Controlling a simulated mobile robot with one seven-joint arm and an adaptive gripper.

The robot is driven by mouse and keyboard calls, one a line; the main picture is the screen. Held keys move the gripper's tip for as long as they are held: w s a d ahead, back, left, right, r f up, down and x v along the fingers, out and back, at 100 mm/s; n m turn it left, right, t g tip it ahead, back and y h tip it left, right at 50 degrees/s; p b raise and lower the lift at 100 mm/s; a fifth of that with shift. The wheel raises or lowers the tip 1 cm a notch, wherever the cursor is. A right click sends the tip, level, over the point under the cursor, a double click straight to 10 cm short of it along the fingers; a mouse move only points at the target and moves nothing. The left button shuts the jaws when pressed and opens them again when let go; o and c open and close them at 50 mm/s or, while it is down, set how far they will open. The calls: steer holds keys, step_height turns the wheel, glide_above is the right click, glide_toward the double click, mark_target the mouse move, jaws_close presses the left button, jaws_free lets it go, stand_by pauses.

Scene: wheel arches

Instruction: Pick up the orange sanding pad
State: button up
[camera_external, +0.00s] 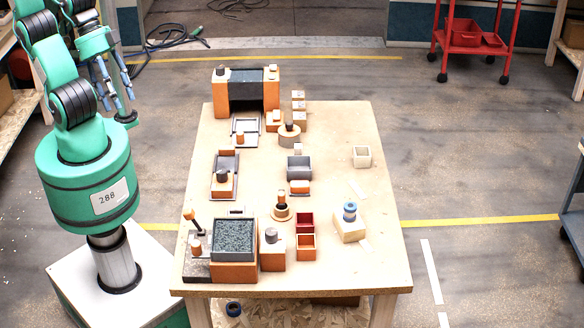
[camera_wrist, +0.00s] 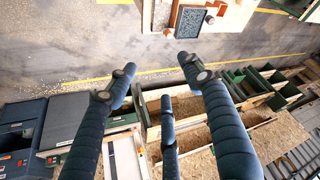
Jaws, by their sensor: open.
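The table (camera_external: 340,262) carries a large orange and dark arch-like stand (camera_external: 246,88) at the back and a box of grey granules (camera_external: 235,238) in front. A red cart (camera_external: 463,34) stands far behind. Wooden bins (camera_wrist: 205,135) lie below my fingers.

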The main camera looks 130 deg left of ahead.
steer(key=w+a+f+n+g, duration=0.2)
steer(key=w+a, duration=0.8)
steer(key=w, duration=0.2)
steer(key=n+g, duration=0.3)
steer(key=n, duration=0.4)
glide_above(300, 185)
step_height(300, 185, down, 31)
steer(key=shift+f+p, duration=0.2)
steer(key=shift+p, duration=0.2)
steer(key=shift+a+f, duration=0.1)
steer(key=shift+f, duration=0.05)
steer(key=shift+f+b, duration=0.55)
steer(key=shift+f, duration=3.6)
steer(key=shift+f, duration=0.1)
steer(key=shift+f+b, duration=0.55)
steer(key=shift+f, duration=1.95)
